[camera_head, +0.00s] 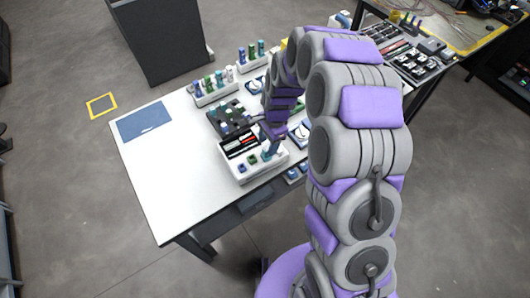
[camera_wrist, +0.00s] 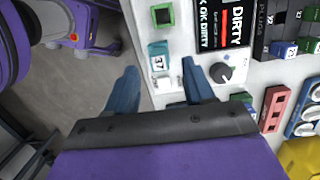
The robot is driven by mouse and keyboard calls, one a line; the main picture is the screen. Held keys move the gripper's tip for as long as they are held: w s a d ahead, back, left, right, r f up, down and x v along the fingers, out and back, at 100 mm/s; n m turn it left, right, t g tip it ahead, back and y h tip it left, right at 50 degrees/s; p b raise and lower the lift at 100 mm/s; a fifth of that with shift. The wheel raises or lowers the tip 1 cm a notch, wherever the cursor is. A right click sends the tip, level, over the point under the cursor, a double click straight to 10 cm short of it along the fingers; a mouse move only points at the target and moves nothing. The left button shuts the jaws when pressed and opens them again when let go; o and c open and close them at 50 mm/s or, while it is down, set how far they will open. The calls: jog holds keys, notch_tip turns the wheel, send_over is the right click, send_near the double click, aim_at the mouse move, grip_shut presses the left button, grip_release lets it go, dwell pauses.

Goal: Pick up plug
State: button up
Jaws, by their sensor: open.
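In the wrist view, my gripper (camera_wrist: 160,68) is open, with its two blue fingers apart over the left edge of a white device. A small teal piece marked 37 (camera_wrist: 158,50), with a white end, lies between and just beyond the fingertips; it looks like a plug. I cannot tell how close the fingers are to it in height. A green square piece (camera_wrist: 162,13) sits further up. Black pieces under a "PLUGS" label (camera_wrist: 267,45) are at the right. In the head view, my gripper (camera_head: 271,152) is over the white device (camera_head: 240,177), partly hiding it.
A dark knob (camera_wrist: 224,72) and a "DIRTY" panel (camera_wrist: 234,22) are beside the right finger. Racks with coloured pieces (camera_head: 213,95) stand at the back of the white table (camera_head: 165,180). The table's left part is clear apart from a blue mat (camera_head: 145,121).

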aim_at(266, 149)
jog(key=f, duration=0.2)
jog(key=f+b, duration=0.1)
jog(key=shift+s+f, duration=0.2)
jog(key=shift+f, duration=0.2)
jog(key=shift+a, duration=0.7)
jog(key=shift+c, duration=0.2)
jog(key=shift+a, duration=0.1)
jog(key=shift+c, duration=0.7)
jog(key=shift+d, duration=0.7)
jog(key=c, duration=0.6)
jog(key=shift+c, duration=0.5)
jog(key=shift+a, duration=0.25)
jog(key=shift+a, duration=0.1)
